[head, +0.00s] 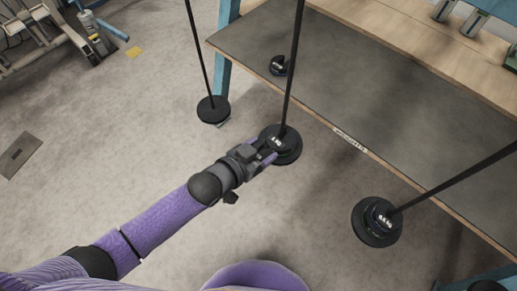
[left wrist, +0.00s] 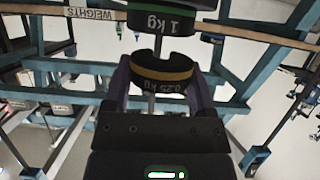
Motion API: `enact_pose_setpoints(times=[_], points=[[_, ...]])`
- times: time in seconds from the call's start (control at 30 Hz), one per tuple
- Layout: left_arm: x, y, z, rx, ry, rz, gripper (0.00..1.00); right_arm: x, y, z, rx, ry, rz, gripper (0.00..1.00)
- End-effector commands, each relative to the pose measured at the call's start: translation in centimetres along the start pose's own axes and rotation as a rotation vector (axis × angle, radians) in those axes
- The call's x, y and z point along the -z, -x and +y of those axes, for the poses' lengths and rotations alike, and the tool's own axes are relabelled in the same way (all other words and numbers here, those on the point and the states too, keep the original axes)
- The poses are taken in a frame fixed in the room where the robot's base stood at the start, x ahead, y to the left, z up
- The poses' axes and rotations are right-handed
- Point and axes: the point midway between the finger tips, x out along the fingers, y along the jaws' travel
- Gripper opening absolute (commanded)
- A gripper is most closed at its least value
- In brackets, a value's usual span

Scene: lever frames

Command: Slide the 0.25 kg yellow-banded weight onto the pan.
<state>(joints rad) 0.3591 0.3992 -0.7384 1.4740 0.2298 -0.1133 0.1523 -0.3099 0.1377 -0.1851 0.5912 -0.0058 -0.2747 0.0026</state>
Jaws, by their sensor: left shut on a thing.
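My left gripper (head: 268,153) reaches in from the left to the middle hanging rod. In the left wrist view it is shut on the dark yellow-banded weight (left wrist: 162,72), marked 0.25 kg, with a finger on each side. A notch shows in this weight. A thin rod shows between the fingers; I cannot tell whether it sits in the notch. A green-banded 1 kg weight (left wrist: 162,22) is close to the held weight. In the head view, dark discs (head: 289,150) are at the foot of the middle rod. The gripper partly hides them. My right gripper is not in view.
Another rod with a dark pan (head: 213,110) hangs at left, and one with stacked weights (head: 377,222) at right. A small dark weight (head: 278,66) lies on the grey bench top (head: 340,75). The bench edge runs close behind the rods. Open floor lies at left.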

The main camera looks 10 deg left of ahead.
Motion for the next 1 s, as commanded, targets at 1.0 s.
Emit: enact_pose_setpoints(times=[1.0], points=[[1.5,-3.6,0.0,0.0,0.0,0.0,0.14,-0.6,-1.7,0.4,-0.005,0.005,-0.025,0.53]])
